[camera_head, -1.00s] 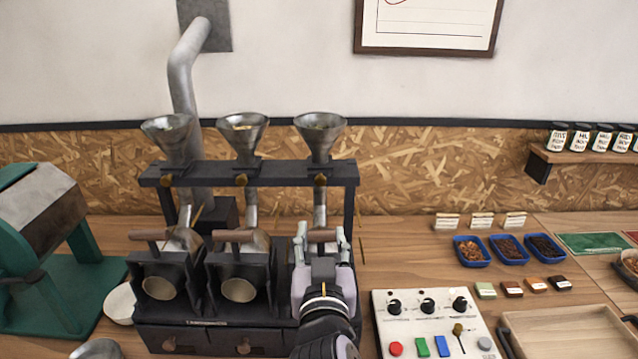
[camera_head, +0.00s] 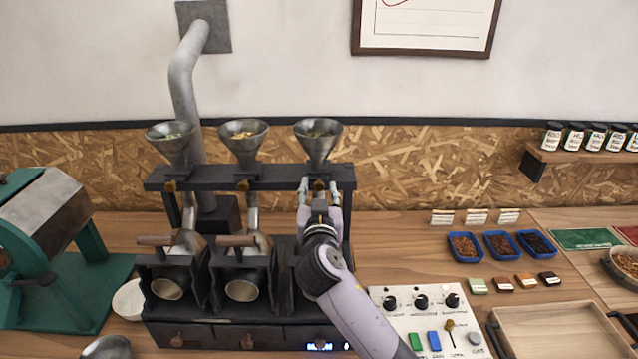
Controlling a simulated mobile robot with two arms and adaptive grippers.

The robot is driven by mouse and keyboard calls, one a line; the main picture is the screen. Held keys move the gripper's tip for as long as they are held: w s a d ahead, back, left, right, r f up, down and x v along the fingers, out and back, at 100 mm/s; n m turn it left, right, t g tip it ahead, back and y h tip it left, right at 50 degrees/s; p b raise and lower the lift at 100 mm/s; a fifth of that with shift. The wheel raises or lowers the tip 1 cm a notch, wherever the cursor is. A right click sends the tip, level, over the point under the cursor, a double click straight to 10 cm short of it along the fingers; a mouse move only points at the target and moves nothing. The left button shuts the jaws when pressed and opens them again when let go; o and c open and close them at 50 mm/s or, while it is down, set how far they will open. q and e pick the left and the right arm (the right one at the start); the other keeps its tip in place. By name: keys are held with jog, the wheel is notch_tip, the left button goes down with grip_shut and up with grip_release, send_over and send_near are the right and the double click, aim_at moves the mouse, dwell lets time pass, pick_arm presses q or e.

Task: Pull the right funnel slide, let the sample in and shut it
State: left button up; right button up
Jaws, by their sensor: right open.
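Three metal funnels stand in a dark rack above the sample roaster (camera_head: 235,335). The right funnel (camera_head: 318,138) holds something greenish, and its brass slide knob (camera_head: 318,184) shows just under the rack bar. My right gripper (camera_head: 319,187) is raised there with its fingers open, one on each side of the knob; I cannot tell whether they touch it. My right arm hides the right drum and most of the right chute. The middle funnel (camera_head: 243,140) and left funnel (camera_head: 172,140) also hold material. My left gripper is not in view.
A control panel (camera_head: 440,310) with knobs and coloured buttons sits right of the roaster, partly behind my right arm. Blue bean trays (camera_head: 466,250) and a wooden tray (camera_head: 555,330) lie farther right. A green machine (camera_head: 60,270) stands at the left.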

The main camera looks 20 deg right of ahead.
jog(key=shift+w+d, duration=0.15)
jog(key=shift+w, duration=0.35)
jog(key=shift+c, duration=0.5)
grip_shut()
jog(key=shift+s, duration=0.1)
